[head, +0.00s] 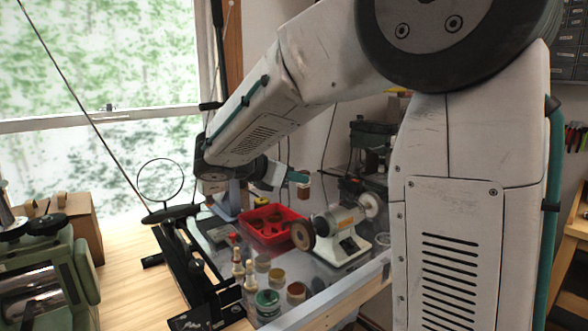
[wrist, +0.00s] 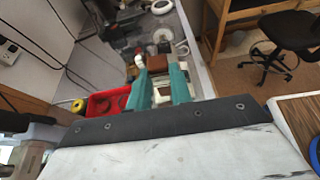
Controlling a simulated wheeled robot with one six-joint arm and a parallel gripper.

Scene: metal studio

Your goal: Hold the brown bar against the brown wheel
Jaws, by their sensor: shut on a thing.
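My gripper (head: 291,178) is above the bench, its teal fingers closed on a brown bar (wrist: 157,63). In the wrist view I cannot make out the brown wheel.
A red tray (head: 256,236) with brown pieces is left of the polisher. Small jars (head: 268,303) and pale bottles (head: 250,275) stand in front. A magnifier (head: 160,181) on a black stand is at left. Green machines are at the back and far left.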

